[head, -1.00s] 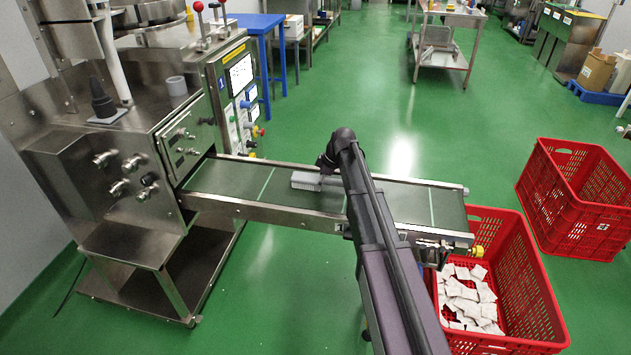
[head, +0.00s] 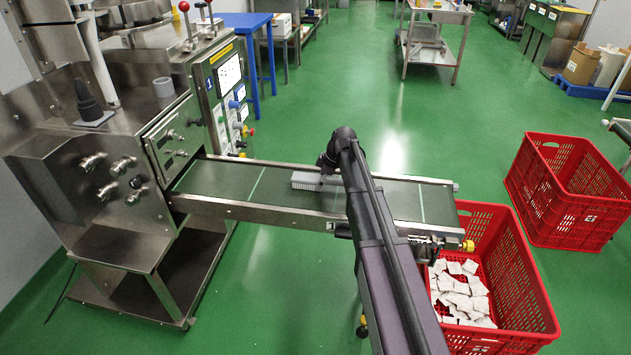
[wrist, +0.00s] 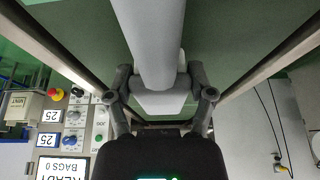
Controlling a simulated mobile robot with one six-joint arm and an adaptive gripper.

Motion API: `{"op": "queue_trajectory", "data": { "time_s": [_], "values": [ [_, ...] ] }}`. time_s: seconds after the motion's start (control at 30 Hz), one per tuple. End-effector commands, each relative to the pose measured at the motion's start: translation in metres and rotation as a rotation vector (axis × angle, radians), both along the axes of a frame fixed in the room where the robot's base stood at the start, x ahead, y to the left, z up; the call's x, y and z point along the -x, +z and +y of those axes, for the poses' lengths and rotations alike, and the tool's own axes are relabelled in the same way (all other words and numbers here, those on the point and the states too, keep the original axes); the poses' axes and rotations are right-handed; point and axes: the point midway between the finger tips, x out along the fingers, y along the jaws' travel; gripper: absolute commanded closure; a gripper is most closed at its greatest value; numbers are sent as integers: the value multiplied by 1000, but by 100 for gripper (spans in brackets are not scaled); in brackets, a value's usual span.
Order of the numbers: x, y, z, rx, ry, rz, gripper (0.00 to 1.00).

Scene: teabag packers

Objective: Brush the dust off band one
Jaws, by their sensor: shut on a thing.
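Band one, a dark green conveyor belt (head: 215,181) with pale cross lines, runs right from the steel machine marked 1. A pale grey brush (head: 306,179) is down at the belt's surface near its middle; I cannot tell whether its bristles touch. My gripper (wrist: 160,84) is shut on the brush, whose thick grey handle (wrist: 150,35) shows between the fingers in the wrist view. In the head view my arm hides part of the belt and most of the gripper. I cannot make out dust on the belt.
The steel packing machine (head: 95,150) stands at the belt's left end. A red crate with white teabags (head: 535,300) is under the right end; another red crate (head: 575,215) stands beyond it. Metal rails (head: 270,213) edge the belt. Green floor is open behind.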

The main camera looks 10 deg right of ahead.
Motion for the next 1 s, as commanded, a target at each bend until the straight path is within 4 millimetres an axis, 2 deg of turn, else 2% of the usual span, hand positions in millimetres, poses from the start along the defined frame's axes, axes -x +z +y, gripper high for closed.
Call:
{"op": "queue_trajectory", "data": {
  "time_s": [0.57, 1.0],
  "values": [
    [2, 0, -5, -3, 0, -1, 75],
    [10, -2, -29, -2, -1, 0, 75]
  ]
}}
